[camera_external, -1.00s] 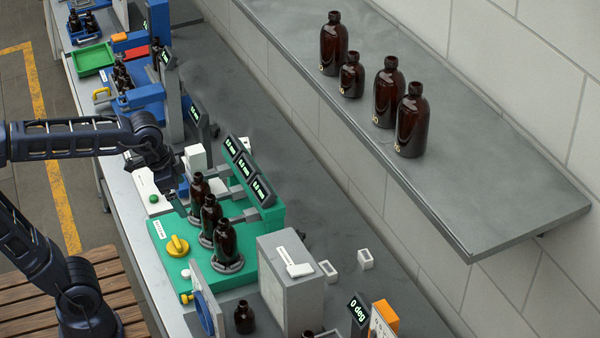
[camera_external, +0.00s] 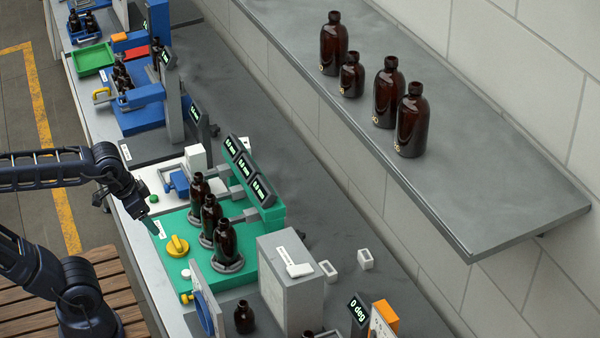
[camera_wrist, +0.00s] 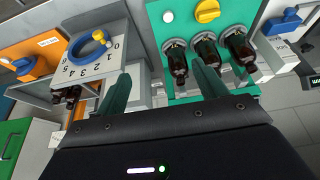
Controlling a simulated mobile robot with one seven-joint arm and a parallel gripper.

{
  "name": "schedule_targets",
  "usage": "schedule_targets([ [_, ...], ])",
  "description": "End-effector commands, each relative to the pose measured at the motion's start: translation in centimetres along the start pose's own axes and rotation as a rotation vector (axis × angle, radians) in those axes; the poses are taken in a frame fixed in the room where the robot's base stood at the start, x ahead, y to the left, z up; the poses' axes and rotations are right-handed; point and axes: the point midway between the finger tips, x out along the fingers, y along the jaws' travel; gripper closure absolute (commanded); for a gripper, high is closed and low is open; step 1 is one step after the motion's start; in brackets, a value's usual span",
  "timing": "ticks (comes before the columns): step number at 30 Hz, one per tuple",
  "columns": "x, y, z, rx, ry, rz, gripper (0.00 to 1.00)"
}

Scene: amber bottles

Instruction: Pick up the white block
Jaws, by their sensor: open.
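Several white block-like pieces show in the external view. One white block (camera_external: 195,158) stands at the back of the white station behind the green one. Two small white pieces (camera_external: 328,271) (camera_external: 366,259) lie on the bench right of the grey box, with darker tops that look hollow. I cannot tell which one the task names. My gripper (camera_external: 152,222) is in the air over the near left edge of the green station (camera_external: 160,240), apart from all of these. In the wrist view its fingers (camera_wrist: 160,90) are spread with nothing held between them.
Three amber bottles (camera_external: 224,240) stand upright on the green station, near a yellow knob (camera_external: 177,246). A grey box (camera_external: 290,290) stands in front of it. A shelf (camera_external: 500,195) with several bottles overhangs the right side. The bench strip along the wall is mostly clear.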

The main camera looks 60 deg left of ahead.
Motion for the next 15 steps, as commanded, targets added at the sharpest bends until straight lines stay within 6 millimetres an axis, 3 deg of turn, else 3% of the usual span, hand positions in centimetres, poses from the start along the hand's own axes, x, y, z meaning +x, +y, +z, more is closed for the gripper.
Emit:
schedule_targets([
  [3, 0.0, 0.0, 0.0, 0.0, 0.0, 0.0, 0.47],
  [11, 0.0, 0.0, -0.1, -0.001, 0.0, 0.0, 0.47],
  [15, -0.4, 0.1, -1.9, -0.03, 0.005, 0.006, 0.47],
])
